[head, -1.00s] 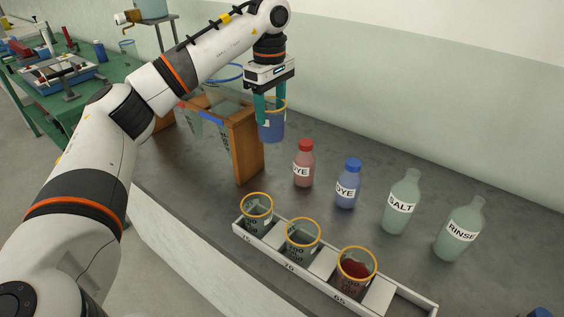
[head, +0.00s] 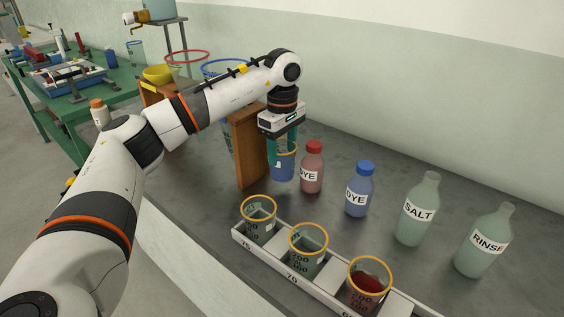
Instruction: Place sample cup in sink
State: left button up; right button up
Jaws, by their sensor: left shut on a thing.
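My left gripper (head: 284,143) is shut on a clear sample cup (head: 283,167) with an orange rim and blue liquid. The cup is upright, just right of a wooden upright panel (head: 249,150) and left of the red-capped dye bottle. I cannot tell whether its base touches the grey bench. Three similar orange-rimmed cups stand in the white rack: two look clear (head: 258,220) (head: 307,250), and one holds red liquid (head: 370,287). I cannot make out a sink. My right gripper is not in view.
Right of the held cup stand the red dye bottle (head: 312,170), blue dye bottle (head: 359,190), SALT bottle (head: 417,210) and RINSE bottle (head: 484,243). The white rack (head: 281,262) is in front. Red (head: 187,54) and blue-rimmed vessels stand behind my arm.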

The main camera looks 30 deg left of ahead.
aim_at(282, 162)
pick_arm(q)
jog(key=shift+f, duration=1.9)
jog(key=shift+f, duration=0.15)
jog(key=o, duration=1)
